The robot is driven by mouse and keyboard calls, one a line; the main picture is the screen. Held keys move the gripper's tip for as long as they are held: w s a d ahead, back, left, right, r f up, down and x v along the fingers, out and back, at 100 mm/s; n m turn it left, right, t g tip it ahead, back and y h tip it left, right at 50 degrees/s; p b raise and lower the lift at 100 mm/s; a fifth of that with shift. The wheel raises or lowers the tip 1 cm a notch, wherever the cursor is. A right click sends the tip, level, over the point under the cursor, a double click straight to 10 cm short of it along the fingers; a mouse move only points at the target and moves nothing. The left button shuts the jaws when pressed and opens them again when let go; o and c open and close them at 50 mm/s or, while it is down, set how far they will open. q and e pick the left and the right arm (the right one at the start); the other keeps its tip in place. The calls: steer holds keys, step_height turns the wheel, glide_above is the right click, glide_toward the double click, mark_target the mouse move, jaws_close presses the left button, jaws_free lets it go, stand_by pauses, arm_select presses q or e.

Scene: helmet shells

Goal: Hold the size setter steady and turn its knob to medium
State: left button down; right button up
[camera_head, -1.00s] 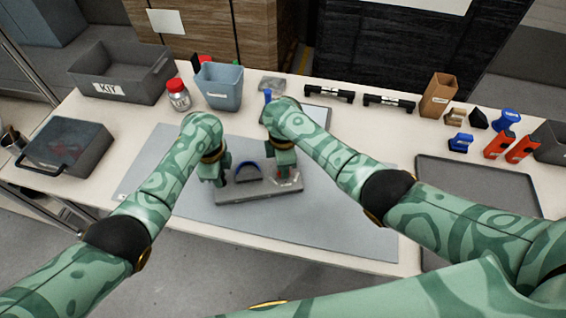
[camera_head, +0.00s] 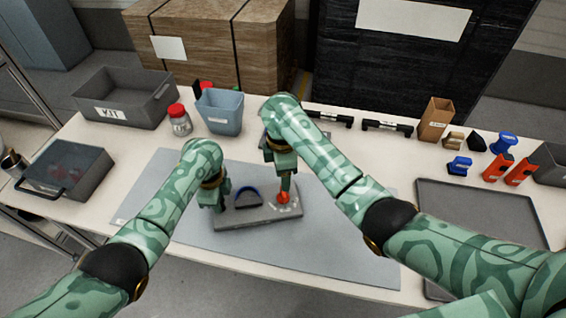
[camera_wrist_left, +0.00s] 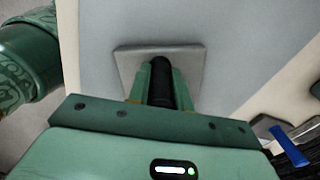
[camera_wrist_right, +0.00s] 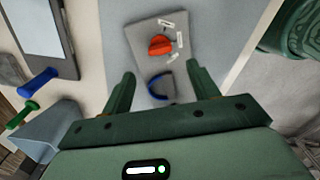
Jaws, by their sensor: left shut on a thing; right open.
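The size setter is a grey plate (camera_head: 258,218) on the mat, with a red knob (camera_head: 283,197) at its right end and a blue arch (camera_head: 247,189) near its middle. My left gripper (camera_head: 220,206) is shut on the setter's black post (camera_wrist_left: 160,84) at the left end. My right gripper (camera_head: 285,186) is open, just above and behind the knob. In the right wrist view the red knob (camera_wrist_right: 160,45) lies clear beyond the fingertips, with several small white labels beside it. The label words and the knob's exact setting are too small to read.
A grey KIT bin (camera_head: 122,98), a red-lidded jar (camera_head: 179,120) and a blue bin (camera_head: 219,111) stand at the back left. A dark tray (camera_head: 480,215) lies at the right. Blue and orange parts stand behind it. The mat (camera_head: 330,235) is bare around the setter.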

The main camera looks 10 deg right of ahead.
steer(key=shift+r, duration=1.85)
arm_select(q)
steer(key=c, duration=1.2)
jaws_free()
step_height(320, 180, up, 12)
steer(key=shift+r, duration=0.1)
step_height(320, 180, up, 7)
steer(key=p, duration=0.9)
arm_select(e)
step_height(320, 180, up, 11)
steer(key=shift+f, duration=0.2)
